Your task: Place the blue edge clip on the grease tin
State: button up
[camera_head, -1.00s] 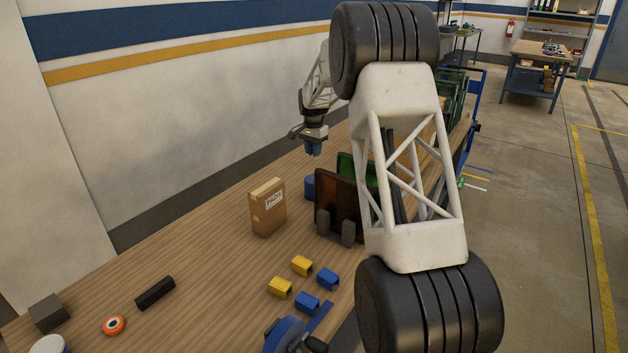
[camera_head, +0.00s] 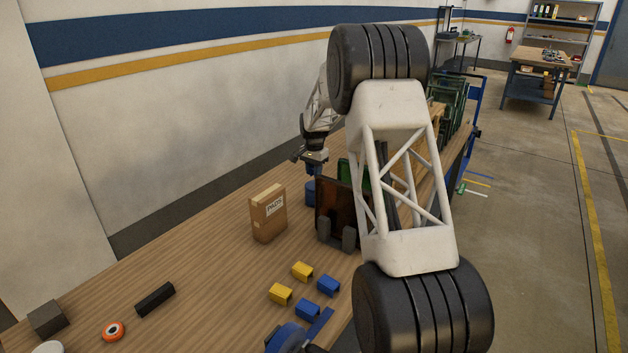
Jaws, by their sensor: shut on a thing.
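My gripper (camera_head: 314,163) is at the far part of the bench, pointing down and shut on a blue edge clip (camera_head: 314,171). The clip is small in the picture and partly covered by the fingers. A blue round tin (camera_head: 310,192), which looks like the grease tin, stands directly below it. Two more blue clips (camera_head: 328,285) lie on the near bench beside two yellow clips (camera_head: 302,271).
A cardboard box (camera_head: 268,214) stands left of the brown panel (camera_head: 339,207) in its grey holder. A green panel (camera_head: 344,171) is behind. A black bar (camera_head: 155,299), an orange ring (camera_head: 113,331) and a dark block (camera_head: 48,319) lie near left. The left bench middle is clear.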

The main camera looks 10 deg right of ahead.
jog(key=shift+f, duration=0.15)
jog(key=shift+f, duration=1.75)
jog(key=shift+f, duration=0.15)
jog(key=o, duration=1)
jog(key=shift+c, duration=0.2)
notch_tip(320, 180, up, 12)
jog(key=shift+r, duration=0.2)
jog(key=shift+s, duration=0.1)
